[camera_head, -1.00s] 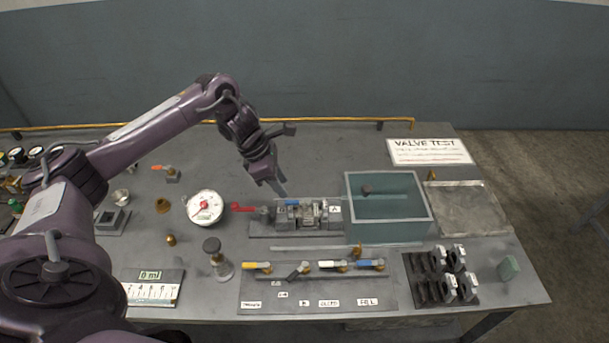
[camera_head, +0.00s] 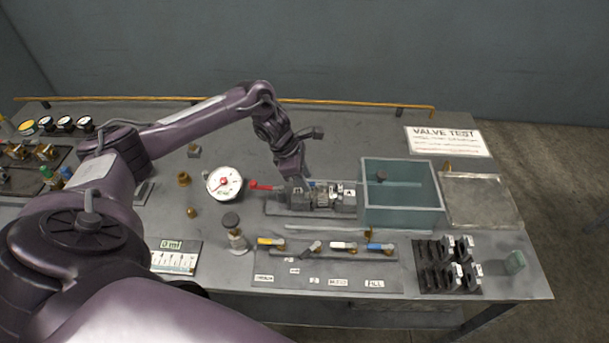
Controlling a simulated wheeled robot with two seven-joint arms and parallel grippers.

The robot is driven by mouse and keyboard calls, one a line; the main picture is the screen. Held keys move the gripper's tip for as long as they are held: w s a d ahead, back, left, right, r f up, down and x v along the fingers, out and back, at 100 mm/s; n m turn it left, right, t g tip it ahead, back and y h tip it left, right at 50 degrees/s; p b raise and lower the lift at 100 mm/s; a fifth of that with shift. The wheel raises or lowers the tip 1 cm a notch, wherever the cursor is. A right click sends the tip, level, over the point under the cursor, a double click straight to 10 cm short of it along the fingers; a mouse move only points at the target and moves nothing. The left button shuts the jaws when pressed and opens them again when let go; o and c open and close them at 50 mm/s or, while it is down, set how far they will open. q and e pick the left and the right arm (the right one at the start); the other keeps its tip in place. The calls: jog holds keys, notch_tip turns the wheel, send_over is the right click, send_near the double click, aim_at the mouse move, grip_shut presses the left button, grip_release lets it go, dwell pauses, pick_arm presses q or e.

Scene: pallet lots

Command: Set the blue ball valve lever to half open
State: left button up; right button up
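A row of small valves with coloured levers stands on a grey plate (camera_head: 325,276) at the front of the bench. The blue lever (camera_head: 380,247) is at the right end of the row and lies roughly along it. My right gripper is not in view.
A red lever (camera_head: 262,186) and a round gauge (camera_head: 223,183) stand left of the fixture. A teal water tank (camera_head: 402,218) is to its right, beside a grey tray (camera_head: 480,201). Black holders (camera_head: 447,267) are front right. A brass rail (camera_head: 340,104) runs along the back edge.

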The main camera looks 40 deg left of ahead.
pick_arm(q)
grip_shut()
jog(key=shift+s, duration=0.1)
jog(key=shift+s+d+f+n, duration=0.1)
jog(key=shift+s+d+n, duration=0.15)
jog(key=shift+n, duration=0.45)
jog(key=n, duration=0.2)
jog(key=s+d+n+t+y+b, duration=0.1)
jog(key=n, duration=0.1)
jog(key=shift+d+t+y, duration=0.15)
jog(key=shift+t+y, duration=0.15)
jog(key=shift+s+d+r+n+y, duration=0.1)
jog(key=shift+d+n+y, duration=0.2)
jog(key=shift+n, duration=0.55)
jog(key=shift+s+d+r+n+y, duration=0.15)
jog(key=shift+d+n, duration=0.25)
jog(key=shift+n, duration=0.45)
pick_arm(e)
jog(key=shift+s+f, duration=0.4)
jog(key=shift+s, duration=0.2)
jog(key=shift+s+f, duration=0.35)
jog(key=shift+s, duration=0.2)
pick_arm(q)
grip_release()
jog(key=shift+f, duration=0.1)
